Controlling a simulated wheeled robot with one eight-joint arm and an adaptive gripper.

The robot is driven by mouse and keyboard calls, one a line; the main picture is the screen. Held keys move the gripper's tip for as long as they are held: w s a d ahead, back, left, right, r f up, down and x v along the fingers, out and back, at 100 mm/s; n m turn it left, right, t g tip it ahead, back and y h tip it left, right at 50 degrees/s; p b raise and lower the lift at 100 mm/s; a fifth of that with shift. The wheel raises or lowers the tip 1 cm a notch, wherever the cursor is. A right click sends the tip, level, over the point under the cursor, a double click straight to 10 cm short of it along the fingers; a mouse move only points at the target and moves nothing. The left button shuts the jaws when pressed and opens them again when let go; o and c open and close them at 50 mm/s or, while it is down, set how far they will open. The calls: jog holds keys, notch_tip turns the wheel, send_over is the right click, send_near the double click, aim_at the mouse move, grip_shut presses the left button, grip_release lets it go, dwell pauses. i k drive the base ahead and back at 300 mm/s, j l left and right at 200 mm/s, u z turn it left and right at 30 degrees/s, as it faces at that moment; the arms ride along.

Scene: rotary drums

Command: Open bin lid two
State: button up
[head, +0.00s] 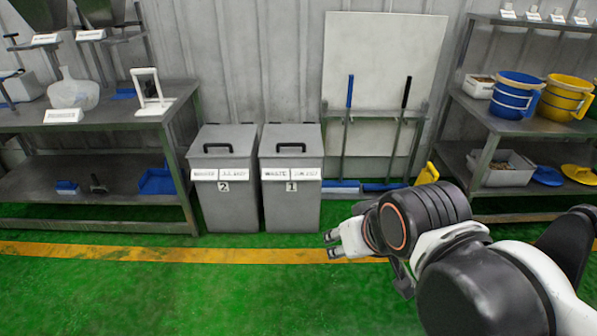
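The bin marked 2 (224,208) is grey and stands against the wall, left of the bin marked 1 (291,210). Its lid (233,155) lies flat and closed, with a black handle (217,148) on top. The lid of bin 1 is also closed and has a similar black handle (289,146). My gripper (330,245) is in front of and to the right of bin 1, apart from both bins, pointing left. Its fingertips show as two separate ends with a gap between them, and nothing is seen in it.
A metal shelf (90,125) stands close on the left of bin 2. A white board (382,60) with two long-handled tools is right of the bins. Another shelf (520,125) with blue and yellow buckets stands at the right. The green floor (160,295) before the bins is clear.

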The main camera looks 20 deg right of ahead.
aim_at(214, 140)
jog(key=i+j+z, duration=0.2)
jog(key=i+j, duration=0.45)
jog(key=i, duration=0.3)
jog(key=i+j+z, duration=0.25)
jog(key=i+j, duration=0.6)
jog(key=i, duration=0.05)
